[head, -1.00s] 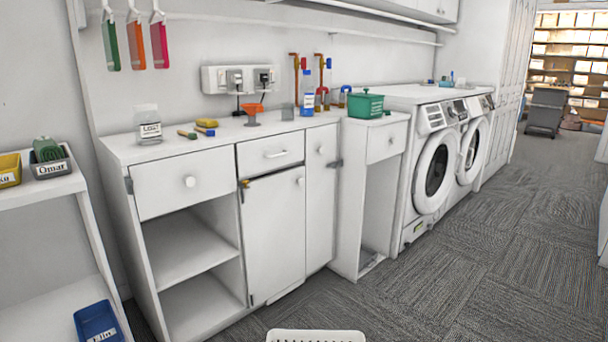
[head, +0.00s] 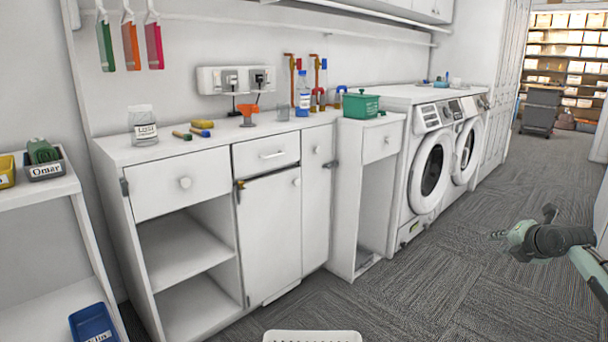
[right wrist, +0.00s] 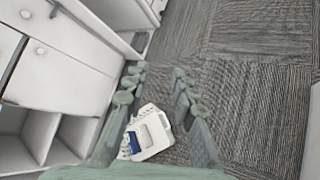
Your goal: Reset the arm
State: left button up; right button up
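My right gripper (head: 508,236) is at the right side of the head view, out over the carpet and well apart from the counter and the washing machines. In the right wrist view its two green-grey fingers (right wrist: 160,84) stand apart with a gap between them. Nothing is held between the fingertips. Part of my right arm shows behind it at the right edge of the head view. My left gripper and left arm are not in view.
A white counter (head: 217,143) with bottles and small tools stands along the wall. Two washing machines (head: 432,170) are to its right. A white shelf (head: 45,193) with trays is at left. A dark bin (head: 541,108) stands far back.

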jog(key=s+d+r+m+g+h, duration=0.1)
jog(key=d+r+m+h, duration=0.15)
jog(key=d+m, duration=0.65)
jog(key=s+d+r+m+h, duration=0.1)
jog(key=s+d+m+h, duration=0.2)
jog(key=m, duration=1.2)
jog(key=s+a+f+g+y, duration=0.1)
jog(key=s+a+f, duration=0.45)
jog(key=f, duration=0.45)
jog(key=s+a+f+g+y, duration=0.1)
jog(key=s+a+f, duration=0.4)
jog(key=f, duration=0.5)
jog(key=s+a+f+g+y, duration=0.1)
jog(key=s+a+f, duration=0.2)
jog(key=a+f, duration=0.6)
jog(key=s+a+f+g+y, duration=0.1)
jog(key=s+a+f, duration=0.3)
jog(key=s, duration=0.5)
jog(key=s+a+f+g, duration=0.2)
jog(key=s+a+f, duration=0.3)
jog(key=s+f, duration=0.3)
jog(key=s+a+f+g+y, duration=0.1)
jog(key=s+a+f, duration=0.4)
jog(key=s, duration=0.6)
jog(key=shift+a+f+g+y, duration=0.15)
jog(key=shift+f+g+y, duration=0.25)
jog(key=shift+f, duration=0.15)
